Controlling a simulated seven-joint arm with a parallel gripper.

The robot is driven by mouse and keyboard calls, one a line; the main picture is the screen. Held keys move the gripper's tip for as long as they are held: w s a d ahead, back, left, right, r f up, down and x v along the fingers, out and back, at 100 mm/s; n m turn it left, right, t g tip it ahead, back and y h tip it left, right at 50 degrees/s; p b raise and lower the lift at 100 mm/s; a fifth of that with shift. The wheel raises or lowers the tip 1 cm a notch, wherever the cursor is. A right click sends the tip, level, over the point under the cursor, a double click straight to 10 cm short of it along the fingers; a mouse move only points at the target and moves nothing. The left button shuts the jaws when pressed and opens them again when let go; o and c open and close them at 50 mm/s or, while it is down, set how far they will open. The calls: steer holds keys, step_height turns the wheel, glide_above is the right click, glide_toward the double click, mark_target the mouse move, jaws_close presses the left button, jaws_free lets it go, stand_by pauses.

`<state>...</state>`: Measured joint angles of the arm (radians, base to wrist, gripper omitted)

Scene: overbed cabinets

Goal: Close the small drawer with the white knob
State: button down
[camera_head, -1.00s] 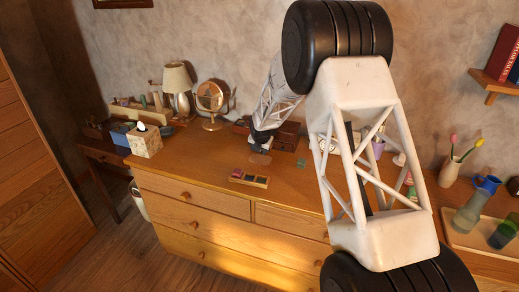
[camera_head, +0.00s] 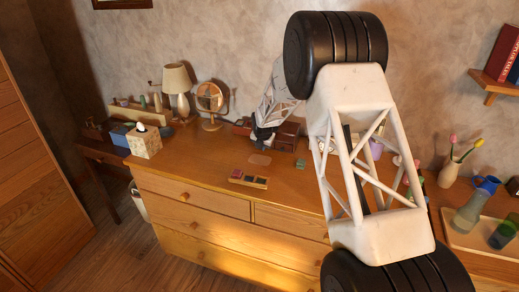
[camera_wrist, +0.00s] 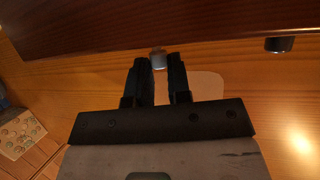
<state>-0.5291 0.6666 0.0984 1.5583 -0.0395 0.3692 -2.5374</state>
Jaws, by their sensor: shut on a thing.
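In the wrist view, a dark brown wooden drawer front (camera_wrist: 180,22) crosses the top. A pale grey-white knob (camera_wrist: 158,60) on it sits between my gripper's fingertips (camera_wrist: 158,62), and the two black fingers are shut on it. In the head view, my gripper (camera_head: 263,136) is at the small dark wooden drawer unit (camera_head: 287,134), at the back of the dresser top. The knob cannot be made out there. How far the drawer stands out is hard to tell, because my arm hides part of the unit.
A dark knob (camera_wrist: 279,44) shows to the right in the wrist view.

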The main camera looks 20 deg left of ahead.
steer(key=shift+w, duration=0.75)
steer(key=c, duration=1.1)
jaws_free()
steer(key=shift+o, duration=0.2)
steer(key=shift+r, duration=0.1)
steer(key=v, duration=0.7)
steer(key=shift+r, duration=0.25)
steer(key=shift+s+d, duration=0.1)
steer(key=shift+s, duration=0.05)
